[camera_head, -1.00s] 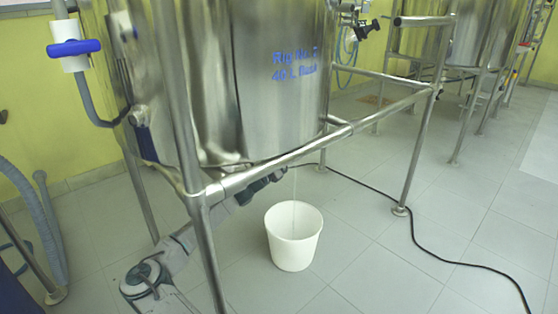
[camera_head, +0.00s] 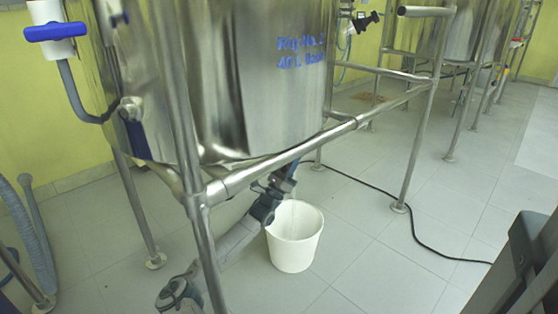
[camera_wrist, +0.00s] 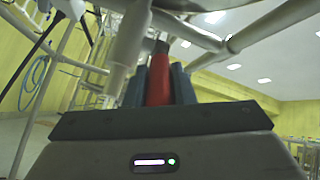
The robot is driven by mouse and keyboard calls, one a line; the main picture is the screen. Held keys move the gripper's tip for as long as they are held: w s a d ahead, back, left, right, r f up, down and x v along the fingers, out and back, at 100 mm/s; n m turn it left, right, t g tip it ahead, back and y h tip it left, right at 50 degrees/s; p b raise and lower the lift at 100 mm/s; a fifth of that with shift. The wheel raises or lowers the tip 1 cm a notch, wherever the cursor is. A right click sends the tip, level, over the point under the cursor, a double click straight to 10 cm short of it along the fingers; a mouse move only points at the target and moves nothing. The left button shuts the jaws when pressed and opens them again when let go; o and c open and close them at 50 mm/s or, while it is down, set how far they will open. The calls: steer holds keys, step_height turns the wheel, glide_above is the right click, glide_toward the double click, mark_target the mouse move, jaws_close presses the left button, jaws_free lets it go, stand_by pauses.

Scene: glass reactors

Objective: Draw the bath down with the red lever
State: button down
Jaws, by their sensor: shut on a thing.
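The steel bath (camera_head: 250,100), marked in blue lettering, hangs in a tubular frame. In the wrist view the red lever (camera_wrist: 159,82) stands between the two dark fingers of my gripper (camera_wrist: 158,72), which is shut on it. In the head view my gripper (camera_head: 284,178) is under the bath, just behind the front rail; the lever cannot be made out there. A white bucket (camera_head: 293,250) stands on the floor below and slightly right of my gripper.
A steel frame rail (camera_head: 290,155) and front leg (camera_head: 206,250) stand before my arm. A blue-handled valve (camera_head: 62,31) is at upper left. A black cable (camera_head: 425,245) crosses the tiles right of the bucket. A grey hose (camera_head: 35,240) is at far left.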

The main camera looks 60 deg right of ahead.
steer(key=shift+s+d+g, duration=0.1)
steer(key=shift+g, duration=0.2)
steer(key=c, duration=1.2)
jaws_free()
steer(key=shift+s, duration=0.1)
steer(key=shift+c, duration=0.2)
steer(key=p+v, duration=0.3)
steer(key=v, duration=1.1)
steer(key=shift+p, duration=0.3)
steer(key=shift+r, duration=0.1)
